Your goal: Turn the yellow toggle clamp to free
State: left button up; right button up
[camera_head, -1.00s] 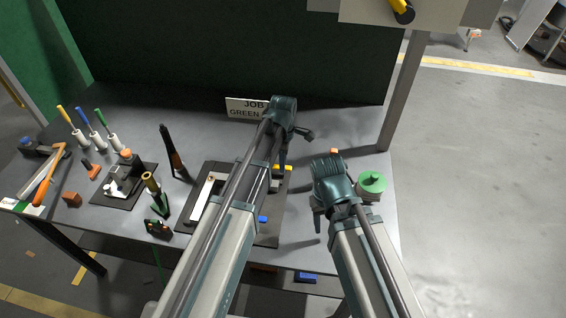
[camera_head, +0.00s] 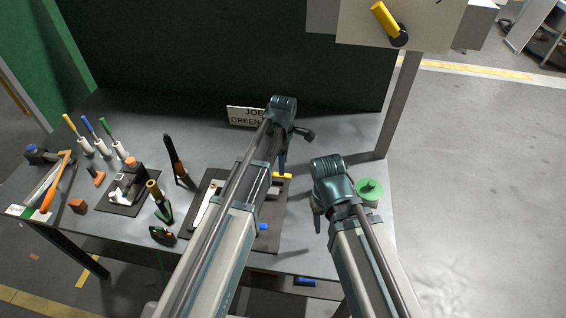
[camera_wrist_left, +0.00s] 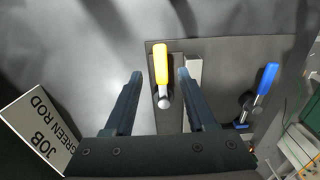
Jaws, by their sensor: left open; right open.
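The yellow toggle clamp handle (camera_head: 283,175) is at the far side of the dark fixture plate (camera_head: 268,246), partly hidden by my left arm in the head view. In the left wrist view the yellow handle (camera_wrist_left: 161,62) lies between the two fingers, with clear space on both sides. A pale rounded tip shows at its lower end. My left gripper (camera_wrist_left: 160,88) is open and empty, seen over the clamp; its fingers also show in the head view (camera_head: 291,152). My right gripper (camera_head: 317,208) is open and empty, over the table's right part.
A blue clamp handle (camera_wrist_left: 267,77) is right of the yellow one. A job sign (camera_head: 240,116) stands behind. A green round object (camera_head: 370,190) is right of my right gripper. Tools and a small fixture (camera_head: 128,187) crowd the left. A panel with a yellow lever (camera_head: 384,18) hangs above.

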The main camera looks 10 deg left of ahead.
pick_arm(q)
notch_tip(320, 180, up, 10)
jog(key=p, duration=0.8)
jog(key=shift+p, duration=0.3)
pick_arm(e)
notch_tip(320, 180, up, 10)
pick_arm(q)
jog(key=shift+f, duration=0.1)
pick_arm(e)
jog(key=shift+f, duration=0.1)
pick_arm(q)
jog(key=s+d+f+m+b, duration=0.1)
jog(key=s+f+m+b, duration=0.2)
jog(key=s+m, duration=0.7)
jog(key=s+d+f+m+y+b, duration=0.1)
jog(key=s+f+m+b, duration=0.2)
jog(key=s+m, duration=0.8)
jog(key=shift+d+f+m+b, duration=0.3)
jog(key=shift+d+b, duration=0.05)
pick_arm(e)
notch_tip(320, 180, down, 7)
